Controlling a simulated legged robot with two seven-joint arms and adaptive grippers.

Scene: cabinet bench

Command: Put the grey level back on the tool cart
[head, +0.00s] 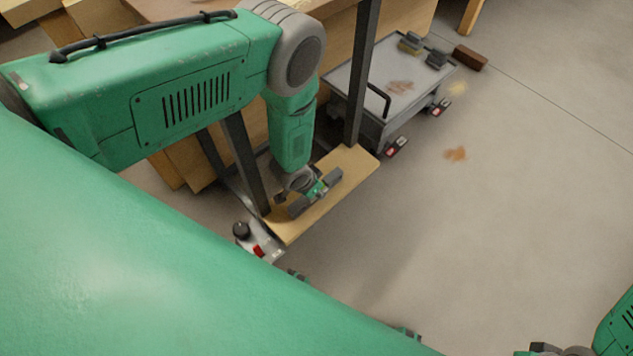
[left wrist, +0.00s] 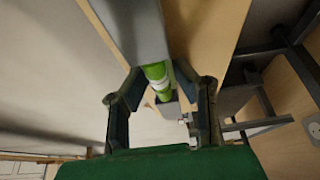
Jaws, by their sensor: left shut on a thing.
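The grey level (head: 331,177), with green parts in its middle, is at the low wooden shelf board (head: 346,194) in the head view. I cannot tell whether it touches the board. My left gripper (head: 309,190) reaches down from above and is shut on the level. In the left wrist view the fingers (left wrist: 160,75) stand on both sides of the level's green middle, and its grey body (left wrist: 135,28) runs up the picture. The grey tool cart (head: 352,84) stands behind the shelf board. My right gripper (head: 545,350) shows only partly at the bottom edge.
Dark uprights (head: 361,75) of the bench frame stand beside the board, close to my left arm. Several dark and olive items (head: 411,43) lie at the cart's far end. A brown block (head: 470,57) is on the floor beyond the cart. The floor to the right is mostly open.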

